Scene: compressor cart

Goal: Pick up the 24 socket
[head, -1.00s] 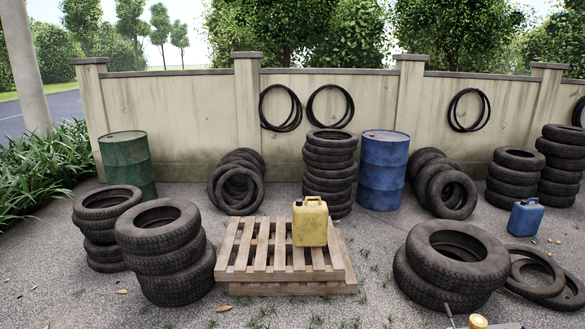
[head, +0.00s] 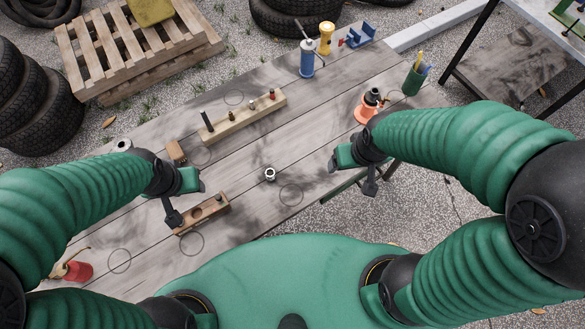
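A small silver socket (head: 270,174) stands on the grey plank table, between my two grippers; no size mark is readable on it. A second light metal ring-shaped piece (head: 123,146) is near the table's left edge, partly behind my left arm. My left gripper (head: 188,186) is left of the silver socket, over the table near a wooden block with holes (head: 204,214). My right gripper (head: 350,164) is right of the socket, near the table's right edge. I see nothing held in either gripper. Their finger gaps are not clear from this angle.
A wooden rail with pegs (head: 243,117) lies mid-table. A blue canister (head: 307,60), yellow object (head: 326,38) and blue holder (head: 357,36) stand at the back. An orange-based item (head: 366,108) and green cup (head: 413,80) are right. A red can (head: 76,270) is lower left.

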